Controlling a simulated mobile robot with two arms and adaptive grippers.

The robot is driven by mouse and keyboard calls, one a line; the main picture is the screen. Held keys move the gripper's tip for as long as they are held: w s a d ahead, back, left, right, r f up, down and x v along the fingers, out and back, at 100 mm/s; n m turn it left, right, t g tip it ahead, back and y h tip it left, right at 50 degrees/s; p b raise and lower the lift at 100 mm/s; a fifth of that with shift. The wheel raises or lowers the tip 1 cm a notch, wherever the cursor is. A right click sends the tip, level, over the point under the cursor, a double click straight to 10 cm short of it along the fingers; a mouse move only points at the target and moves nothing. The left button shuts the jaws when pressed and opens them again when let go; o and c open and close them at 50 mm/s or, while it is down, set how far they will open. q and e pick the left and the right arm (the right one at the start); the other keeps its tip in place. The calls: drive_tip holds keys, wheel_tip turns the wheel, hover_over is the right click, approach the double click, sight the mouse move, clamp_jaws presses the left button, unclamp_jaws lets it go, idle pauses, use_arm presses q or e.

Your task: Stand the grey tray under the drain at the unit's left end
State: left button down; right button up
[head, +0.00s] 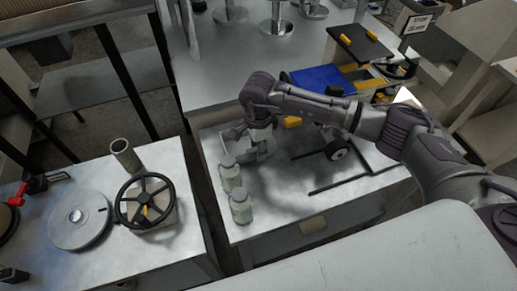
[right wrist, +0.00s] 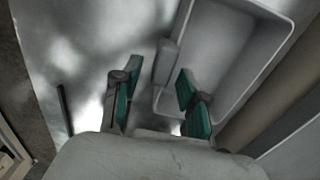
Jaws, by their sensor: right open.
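The grey tray (head: 264,152) sits on the metal bench, partly hidden under my right gripper (head: 243,138). In the right wrist view the tray (right wrist: 228,50) is a shallow, empty box with raised walls and a small block-like tab on its left wall. My right gripper (right wrist: 156,96) is open there, with green pads. One finger appears outside the tray's left wall and the other over its inside; I cannot tell whether either touches. My left gripper is not in view. I cannot make out the drain.
A handwheel (head: 147,201) stands on the left bench, across a gap.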

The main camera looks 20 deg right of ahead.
wheel_tip(320, 180, up, 11)
drive_tip(key=b, duration=0.2)
drive_tip(key=shift+f, duration=0.15)
idle(0.4)
